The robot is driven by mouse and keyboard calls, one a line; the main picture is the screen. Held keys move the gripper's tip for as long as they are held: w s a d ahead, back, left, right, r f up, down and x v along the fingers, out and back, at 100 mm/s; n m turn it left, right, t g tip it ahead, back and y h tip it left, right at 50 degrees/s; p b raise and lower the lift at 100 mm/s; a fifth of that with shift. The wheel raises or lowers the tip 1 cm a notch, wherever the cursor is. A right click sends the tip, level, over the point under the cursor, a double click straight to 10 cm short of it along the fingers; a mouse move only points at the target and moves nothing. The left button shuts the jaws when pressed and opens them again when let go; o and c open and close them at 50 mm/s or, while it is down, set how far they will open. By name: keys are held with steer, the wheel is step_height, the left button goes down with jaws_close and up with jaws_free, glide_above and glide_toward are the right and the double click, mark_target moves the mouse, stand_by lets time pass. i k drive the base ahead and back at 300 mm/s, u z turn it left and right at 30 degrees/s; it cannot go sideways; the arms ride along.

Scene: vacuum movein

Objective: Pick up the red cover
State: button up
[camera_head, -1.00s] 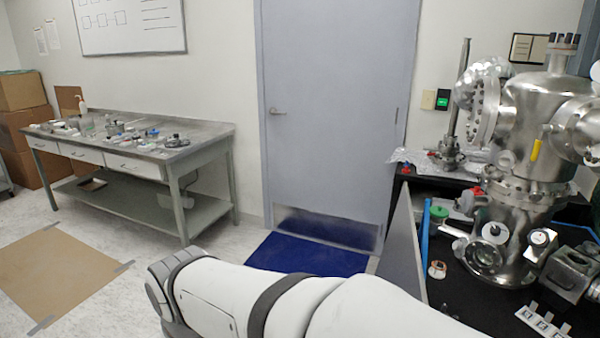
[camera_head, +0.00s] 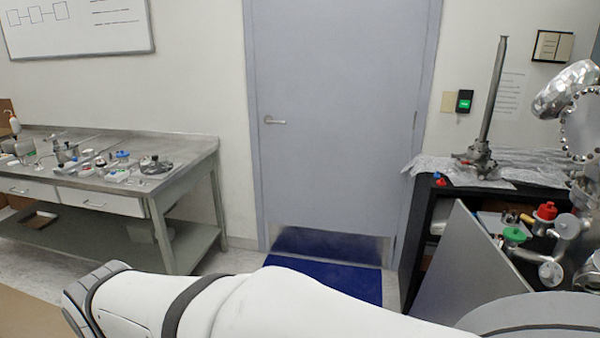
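A red cap-like piece (camera_head: 546,211), which may be the red cover, is at the right of the view among metal fittings on the dark bench. A smaller red piece (camera_head: 439,179) lies near the left end of the black shelf top; I cannot tell which of the two is the red cover. My white arm link crosses the bottom of the view, left of both red pieces. My gripper is out of view.
A grey panel (camera_head: 455,262) stands tilted before the dark bench. A green-topped fitting (camera_head: 514,235) is beside the red cap. A steel chamber (camera_head: 580,110) shows at the right edge. A cluttered metal table (camera_head: 190,165) stands left; a blue mat (camera_head: 335,282) lies before the closed door (camera_head: 340,120).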

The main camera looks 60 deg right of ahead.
mark_target(548, 209)
steer(key=i, duration=0.7)
steer(key=z, duration=1.85)
steer(key=i, duration=3.65)
steer(key=z, duration=3.15)
